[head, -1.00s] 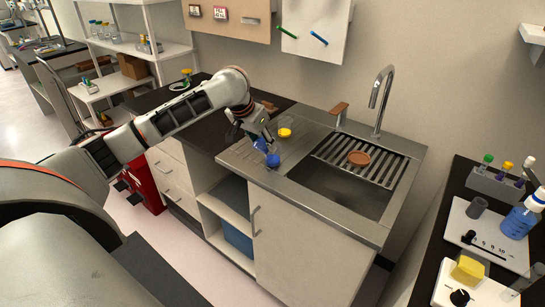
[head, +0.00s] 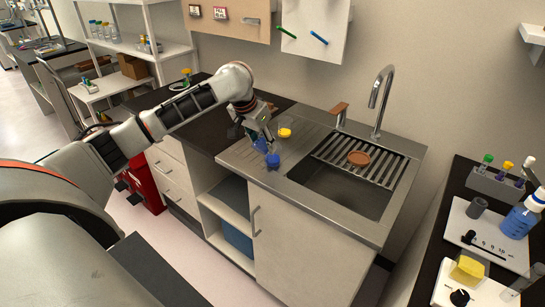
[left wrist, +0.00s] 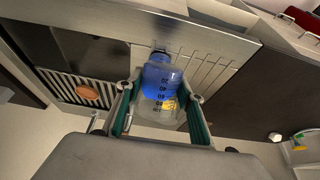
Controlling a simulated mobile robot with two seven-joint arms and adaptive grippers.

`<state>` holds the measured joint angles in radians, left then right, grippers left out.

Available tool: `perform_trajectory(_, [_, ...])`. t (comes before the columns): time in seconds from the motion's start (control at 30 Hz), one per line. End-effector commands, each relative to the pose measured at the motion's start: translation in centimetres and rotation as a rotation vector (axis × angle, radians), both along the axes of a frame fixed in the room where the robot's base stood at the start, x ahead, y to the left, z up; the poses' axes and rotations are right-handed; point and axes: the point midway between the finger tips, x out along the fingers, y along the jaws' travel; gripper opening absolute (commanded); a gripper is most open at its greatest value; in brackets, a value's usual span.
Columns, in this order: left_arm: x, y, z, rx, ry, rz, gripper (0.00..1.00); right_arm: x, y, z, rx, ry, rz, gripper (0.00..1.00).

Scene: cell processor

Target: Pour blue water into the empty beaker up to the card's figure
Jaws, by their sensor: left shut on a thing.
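My left gripper (head: 257,130) is over the drainboard left of the sink. It is shut on a clear vessel with a printed scale and blue water (left wrist: 158,78). In the left wrist view its pads stand on either side of this vessel, and the blue lies toward the picture's top. In the head view, a blue patch (head: 261,145) shows at the fingers. A second, darker blue thing (head: 273,160) is just in front, too small to identify. I cannot make out an empty beaker. My right gripper is not in view.
A yellow round thing (head: 285,132) lies behind the gripper. The sink (head: 335,190) has a rack bearing a brown dish (head: 358,158), and a tall tap (head: 380,100). At right, a dark bench holds a blue bottle (head: 518,222), a tube rack and a yellow block (head: 468,269).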

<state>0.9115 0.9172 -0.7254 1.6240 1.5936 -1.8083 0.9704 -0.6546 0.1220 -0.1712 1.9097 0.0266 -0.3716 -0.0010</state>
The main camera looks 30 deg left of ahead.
Motion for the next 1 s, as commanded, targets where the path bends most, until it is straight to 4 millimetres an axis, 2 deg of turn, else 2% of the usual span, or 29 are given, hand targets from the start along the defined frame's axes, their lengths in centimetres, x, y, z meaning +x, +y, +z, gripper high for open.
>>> perform_trajectory(1.0, [0.08, -0.08, 0.00, 0.002, 0.036, 0.000, 0.00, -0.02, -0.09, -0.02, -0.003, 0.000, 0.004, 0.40])
